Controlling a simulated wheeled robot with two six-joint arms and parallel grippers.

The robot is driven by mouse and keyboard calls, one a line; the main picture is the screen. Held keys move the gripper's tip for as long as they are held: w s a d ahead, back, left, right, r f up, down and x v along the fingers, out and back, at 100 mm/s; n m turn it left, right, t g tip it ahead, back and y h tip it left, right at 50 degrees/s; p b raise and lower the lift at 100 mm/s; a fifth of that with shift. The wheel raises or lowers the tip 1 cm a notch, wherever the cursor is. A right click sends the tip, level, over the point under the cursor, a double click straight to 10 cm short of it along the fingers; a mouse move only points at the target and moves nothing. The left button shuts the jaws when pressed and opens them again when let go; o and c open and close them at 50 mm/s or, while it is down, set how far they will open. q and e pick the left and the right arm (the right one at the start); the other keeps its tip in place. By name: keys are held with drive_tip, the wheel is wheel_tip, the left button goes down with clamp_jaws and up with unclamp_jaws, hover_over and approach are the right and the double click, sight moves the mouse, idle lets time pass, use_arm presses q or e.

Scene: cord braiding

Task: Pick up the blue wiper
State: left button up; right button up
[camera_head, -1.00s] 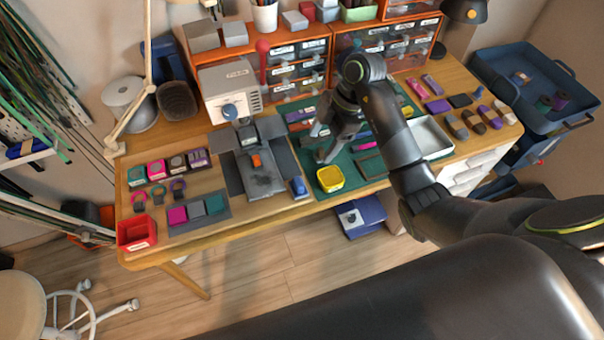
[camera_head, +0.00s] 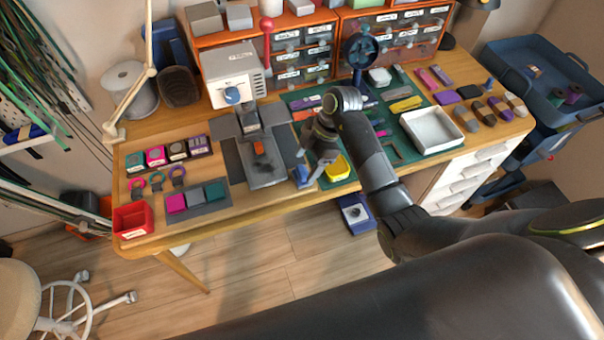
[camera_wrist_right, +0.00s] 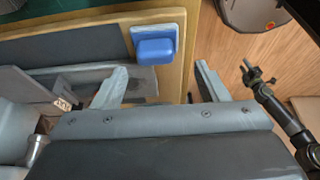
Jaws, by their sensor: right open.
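The blue wiper (camera_head: 301,174) sits near the front edge of the wooden table, just right of the grey press plate. It also shows in the right wrist view (camera_wrist_right: 155,50) as a blue block on a pale base, close to the table's edge. My right gripper (camera_head: 307,168) is over the wiper and partly overlaps it in the head view. In the right wrist view its two fingers (camera_wrist_right: 161,70) are spread apart with nothing between them, and the wiper lies beyond the fingertips. My left gripper is not in view.
A grey press (camera_head: 263,160) stands left of the wiper. A yellow container (camera_head: 338,169) is close on its right, on the green mat. A white tray (camera_head: 432,130) lies farther right. A red bin (camera_head: 133,219) stands at the table's left corner.

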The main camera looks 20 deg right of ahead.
sight(302, 170)
drive_tip(key=shift+w+x, duration=0.15)
drive_tip(key=shift+x, duration=0.95)
drive_tip(key=shift+w+x, duration=0.15)
drive_tip(key=shift+x, duration=1)
drive_tip(key=shift+d, duration=0.2)
drive_tip(key=c, duration=0.7)
drive_tip(key=shift+c, duration=0.3)
wheel_tip(302, 170, up, 10)
drive_tip(key=o, duration=0.4)
drive_tip(key=c, duration=0.3)
drive_tip(key=shift+a, duration=0.15)
